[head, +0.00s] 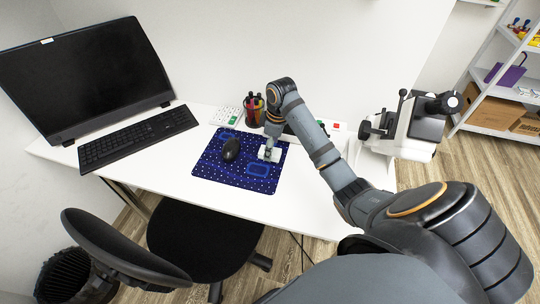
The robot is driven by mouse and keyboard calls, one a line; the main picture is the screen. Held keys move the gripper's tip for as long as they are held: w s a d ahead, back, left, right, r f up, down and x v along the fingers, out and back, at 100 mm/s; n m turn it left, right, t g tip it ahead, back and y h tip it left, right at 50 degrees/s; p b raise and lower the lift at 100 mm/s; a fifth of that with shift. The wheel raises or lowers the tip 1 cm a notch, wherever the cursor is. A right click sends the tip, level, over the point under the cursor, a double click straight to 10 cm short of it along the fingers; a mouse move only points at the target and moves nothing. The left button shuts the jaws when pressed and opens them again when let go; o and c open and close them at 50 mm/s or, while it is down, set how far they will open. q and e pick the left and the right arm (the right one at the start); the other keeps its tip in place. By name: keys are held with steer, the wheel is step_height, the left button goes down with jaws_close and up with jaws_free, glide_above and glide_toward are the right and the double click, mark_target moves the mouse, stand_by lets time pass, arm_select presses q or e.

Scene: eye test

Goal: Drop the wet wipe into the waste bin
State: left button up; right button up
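A small white item (263,156), perhaps the wet wipe, lies on the right part of the blue dotted mouse pad (205,173). My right arm reaches over the desk from the right, and its gripper (269,150) points down at the white item. The fingers are too small and too covered to show whether they are open or closed on it. A dark bin (66,278), likely the waste bin, stands on the floor at the lower left, partly behind the chair. My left gripper is not in view.
On the white desk (165,185) are a black mouse (231,149), a keyboard (138,137), a monitor (90,75) and a pen holder (253,108). A white and black instrument (411,130) stands at the right. An office chair (200,243) stands before the desk, near the bin.

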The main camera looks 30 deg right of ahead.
steer(key=shift+w+f, duration=0.1)
steer(key=shift+f, duration=0.6)
steer(key=shift+a, duration=0.1)
steer(key=c, duration=0.9)
step_height(320, 180, up, 5)
steer(key=p, duration=0.6)
steer(key=shift+f+p, duration=0.2)
steer(key=shift+p, duration=0.1)
steer(key=s+r+p, duration=0.4)
steer(key=s+p, duration=0.3)
steer(key=p, duration=0.3)
steer(key=s+r+p, duration=0.4)
steer(key=s+p, duration=0.3)
steer(key=p, duration=0.4)
steer(key=shift+r+p, duration=0.25)
steer(key=shift+p, duration=0.05)
steer(key=shift+f, duration=0.1)
